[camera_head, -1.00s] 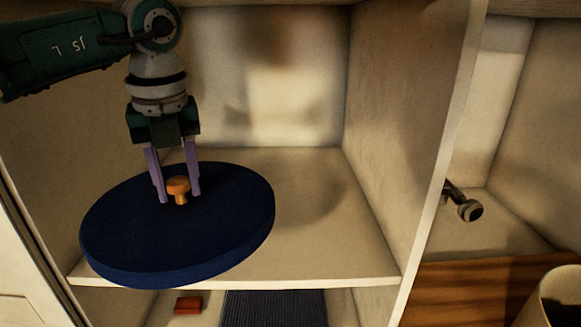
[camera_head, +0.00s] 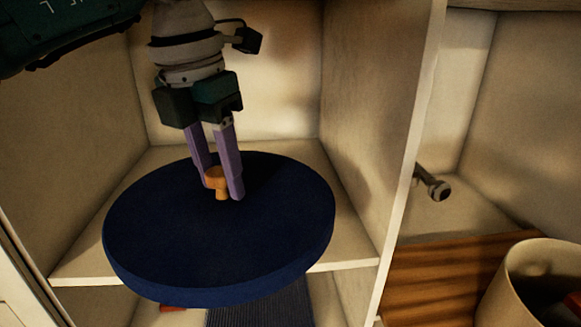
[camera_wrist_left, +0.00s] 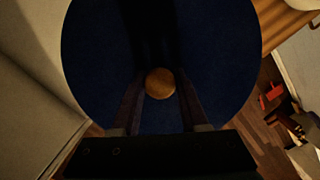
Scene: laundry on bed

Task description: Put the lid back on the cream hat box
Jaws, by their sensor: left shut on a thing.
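The lid (camera_head: 215,245) is a round, dark blue disc with a small wooden knob (camera_head: 217,182). My left gripper (camera_head: 218,186) is shut on the knob, and the lid hangs slightly tilted at the front of a shelf compartment. In the left wrist view the knob (camera_wrist_left: 159,83) sits between the fingers, with the lid (camera_wrist_left: 215,60) spread around it. A cream round box (camera_head: 530,290), open at the top, stands at the lower right of the head view, partly cut off. Something small and reddish shows inside it. My right gripper is not in view.
An upright cabinet panel (camera_head: 412,150) stands between the lid and the cream box. A wooden surface (camera_head: 440,285) lies beside the box. A dark, knob-like fitting (camera_head: 436,188) is in the right compartment. Below the shelf are a dark ribbed item (camera_head: 262,308) and a red block (camera_head: 172,308).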

